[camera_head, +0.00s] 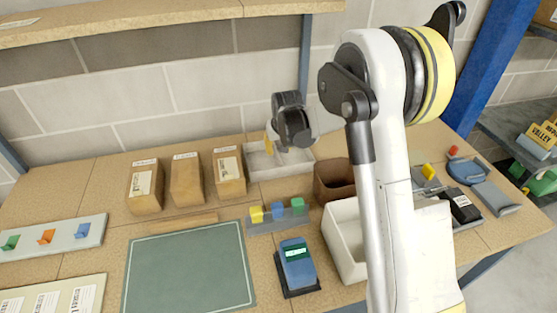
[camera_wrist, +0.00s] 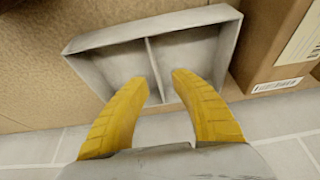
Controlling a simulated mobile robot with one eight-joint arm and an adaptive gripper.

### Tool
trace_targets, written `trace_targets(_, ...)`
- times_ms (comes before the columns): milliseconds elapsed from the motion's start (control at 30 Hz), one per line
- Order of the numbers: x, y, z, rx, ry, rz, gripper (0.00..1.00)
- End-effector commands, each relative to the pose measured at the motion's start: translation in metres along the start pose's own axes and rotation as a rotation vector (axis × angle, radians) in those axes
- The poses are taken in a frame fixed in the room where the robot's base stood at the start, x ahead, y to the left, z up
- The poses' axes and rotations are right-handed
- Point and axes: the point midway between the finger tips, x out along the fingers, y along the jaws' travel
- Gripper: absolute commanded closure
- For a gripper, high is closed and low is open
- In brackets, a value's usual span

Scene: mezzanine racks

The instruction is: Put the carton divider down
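A shallow grey-white tray (camera_head: 257,170) stands at the back of the table and also shows in the wrist view (camera_wrist: 100,42). A thin upright wall, which looks like the carton divider (camera_wrist: 154,66), stands inside it and splits it into two compartments. My gripper (camera_wrist: 159,80) has its two yellow fingers apart, one on each side of this wall, with gaps showing between. In the head view my gripper (camera_head: 268,141) is over the tray, mostly hidden behind my wrist. The fingers' exact height above the tray floor is unclear.
A rail with coloured blocks (camera_head: 278,219) lies in front. The green mat (camera_head: 188,272) is bare.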

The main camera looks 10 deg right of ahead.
Motion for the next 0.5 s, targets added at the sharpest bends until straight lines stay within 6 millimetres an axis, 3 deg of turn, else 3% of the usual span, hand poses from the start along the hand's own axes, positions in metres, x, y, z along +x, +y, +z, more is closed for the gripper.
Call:
trace_targets(233, 0.019, 0.002, 0.001, 0.001, 0.000, 0.000, 0.71)
trace_targets(500, 0.059, 0.004, 0.001, 0.000, 0.001, 0.000, 0.71)
